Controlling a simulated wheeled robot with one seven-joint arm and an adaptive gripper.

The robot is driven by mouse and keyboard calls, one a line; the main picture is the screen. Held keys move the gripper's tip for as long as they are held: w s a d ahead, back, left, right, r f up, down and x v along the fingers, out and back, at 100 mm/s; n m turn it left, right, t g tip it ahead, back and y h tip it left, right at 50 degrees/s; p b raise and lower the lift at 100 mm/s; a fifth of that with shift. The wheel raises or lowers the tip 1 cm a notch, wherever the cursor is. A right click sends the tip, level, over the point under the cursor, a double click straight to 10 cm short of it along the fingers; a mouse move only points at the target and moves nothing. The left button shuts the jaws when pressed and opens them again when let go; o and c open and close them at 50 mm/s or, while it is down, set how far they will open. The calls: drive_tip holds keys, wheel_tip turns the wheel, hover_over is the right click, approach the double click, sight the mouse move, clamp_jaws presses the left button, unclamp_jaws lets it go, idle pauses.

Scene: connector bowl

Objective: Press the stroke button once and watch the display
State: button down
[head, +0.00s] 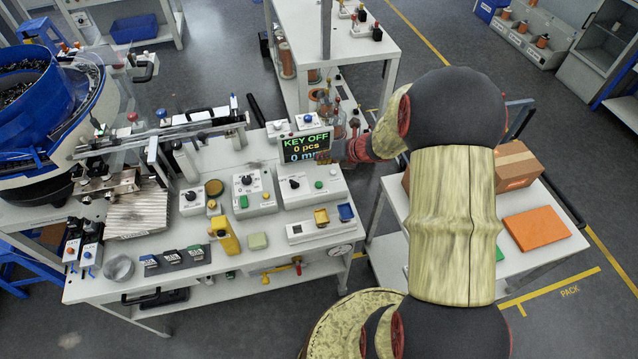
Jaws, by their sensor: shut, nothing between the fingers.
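The display (303,142) stands at the back right of the white bench and reads "KEY OFF", "0 pcs" and a third line starting "0 m", its end covered. My gripper (326,158) is shut and empty, small in view at the display's lower right corner. Whether it touches the display I cannot tell. I cannot tell which control is the stroke button. A control box with a black knob (294,183) and a green button (319,184) sits below the display. A grey box with a dial (247,181) and a green button (244,201) is left of it.
A blue bowl feeder (27,100) stands left. A cardboard box (517,165) and orange box (537,227) are right.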

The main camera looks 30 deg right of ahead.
sight(321, 183)
drive_tip(key=shift+f, duration=0.1)
idle(0.4)
wheel_tip(321, 183, down, 9)
drive_tip(key=b, duration=0.7)
drive_tip(key=shift+r+b, duration=0.2)
drive_tip(key=shift+b, duration=0.15)
drive_tip(key=shift+f, duration=0.15)
idle(0.8)
drive_tip(key=shift+f+b, duration=0.3)
drive_tip(key=shift+f+b, duration=0.35)
drive_tip(key=shift+f, duration=0.15)
idle(0.8)
drive_tip(key=shift+r, duration=0.1)
drive_tip(key=shift+r+p, duration=0.85)
drive_tip(key=shift+p, duration=0.05)
